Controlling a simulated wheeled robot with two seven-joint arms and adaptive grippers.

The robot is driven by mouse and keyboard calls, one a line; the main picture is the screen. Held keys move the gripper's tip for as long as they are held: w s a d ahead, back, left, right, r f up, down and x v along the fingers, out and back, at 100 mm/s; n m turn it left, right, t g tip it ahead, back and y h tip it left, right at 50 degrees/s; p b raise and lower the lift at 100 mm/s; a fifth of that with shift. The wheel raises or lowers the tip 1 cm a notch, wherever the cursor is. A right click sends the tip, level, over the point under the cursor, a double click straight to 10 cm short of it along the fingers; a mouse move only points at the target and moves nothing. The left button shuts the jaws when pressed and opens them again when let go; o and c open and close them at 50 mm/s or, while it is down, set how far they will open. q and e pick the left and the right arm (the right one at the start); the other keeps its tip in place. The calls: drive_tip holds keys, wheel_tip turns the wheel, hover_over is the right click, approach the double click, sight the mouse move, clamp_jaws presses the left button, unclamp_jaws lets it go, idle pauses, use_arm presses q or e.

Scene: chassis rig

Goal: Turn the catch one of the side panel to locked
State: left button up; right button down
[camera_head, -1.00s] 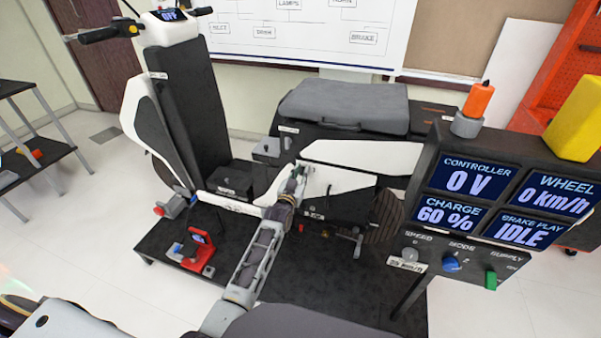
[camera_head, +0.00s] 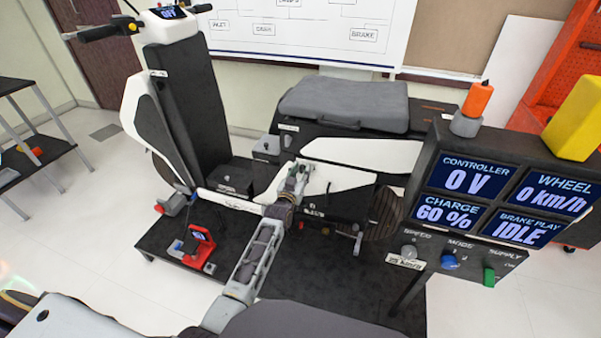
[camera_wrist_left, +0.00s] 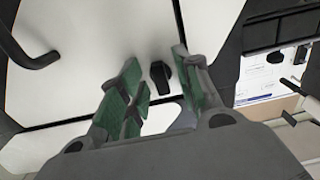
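The white side panel (camera_head: 345,181) of the scooter is in the middle of the head view, below the seat. It also fills much of the left wrist view (camera_wrist_left: 95,55). A small black catch (camera_wrist_left: 160,76) stands out from the panel near its edge in the left wrist view. My left gripper (camera_head: 297,173) is at the panel's left end in the head view. In the left wrist view my left gripper (camera_wrist_left: 158,84) is open, with green finger pads on both sides of the catch. I cannot tell whether they touch it. My right gripper is not in view.
A black bent handle (camera_wrist_left: 32,57) sits on the panel's left in the left wrist view. A display console (camera_head: 497,200) with knobs stands at the right. A red device (camera_head: 200,248) rests on the black platform (camera_head: 310,265). The grey seat (camera_head: 345,104) is above the panel.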

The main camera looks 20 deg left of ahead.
use_arm(q)
drive_tip(key=shift+s, duration=0.15)
drive_tip(key=s, duration=1.1)
drive_tip(key=shift+s+a, duration=0.2)
drive_tip(key=shift+s, duration=0.15)
idle(0.6)
idle(0.4)
